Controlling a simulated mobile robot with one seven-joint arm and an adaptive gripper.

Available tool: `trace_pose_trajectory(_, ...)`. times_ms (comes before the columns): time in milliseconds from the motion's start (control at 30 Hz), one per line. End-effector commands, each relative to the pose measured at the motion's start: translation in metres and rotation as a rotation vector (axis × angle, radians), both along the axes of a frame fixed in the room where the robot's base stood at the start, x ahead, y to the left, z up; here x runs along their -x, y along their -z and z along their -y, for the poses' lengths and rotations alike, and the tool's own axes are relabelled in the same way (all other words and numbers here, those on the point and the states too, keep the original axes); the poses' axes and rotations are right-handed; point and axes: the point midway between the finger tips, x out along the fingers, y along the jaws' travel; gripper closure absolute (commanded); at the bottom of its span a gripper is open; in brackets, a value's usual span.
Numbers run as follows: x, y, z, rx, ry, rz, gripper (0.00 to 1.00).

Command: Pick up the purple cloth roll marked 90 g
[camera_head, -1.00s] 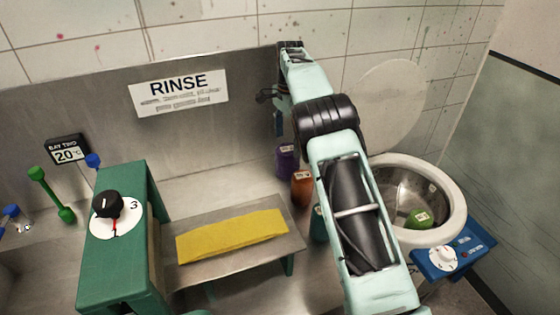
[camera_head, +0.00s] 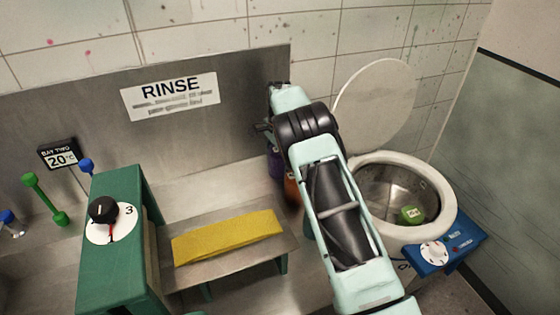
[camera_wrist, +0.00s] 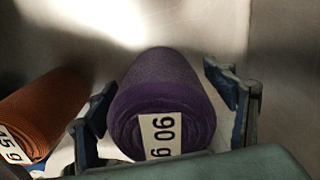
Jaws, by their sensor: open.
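The purple cloth roll (camera_wrist: 160,95) with a white tag reading 90 g is in the middle of the wrist view. My gripper (camera_wrist: 168,115) is open, with one finger on each side of the roll. The left finger is close to the roll and a gap shows at the right; I cannot tell whether either touches. In the head view the purple roll (camera_head: 274,163) is partly hidden behind my arm, and the fingers are hidden.
An orange cloth roll (camera_wrist: 42,112) lies just left of my left finger. A steel wall (camera_wrist: 285,60) is on the right. In the head view, a yellow cloth (camera_head: 228,238) lies on a low bench, and an open drum (camera_head: 440,190) holds a green roll (camera_head: 411,214).

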Motion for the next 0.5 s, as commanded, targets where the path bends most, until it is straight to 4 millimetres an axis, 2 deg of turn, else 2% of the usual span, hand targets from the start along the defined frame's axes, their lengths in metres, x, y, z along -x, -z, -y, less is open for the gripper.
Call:
trace_pose_trajectory(67,0.0000,-0.0001,-0.0001,0.000,0.000,0.000,0.24)
trace_pose_trajectory(500,0.0000,-0.0006,-0.0001,0.000,0.000,0.000,0.72)
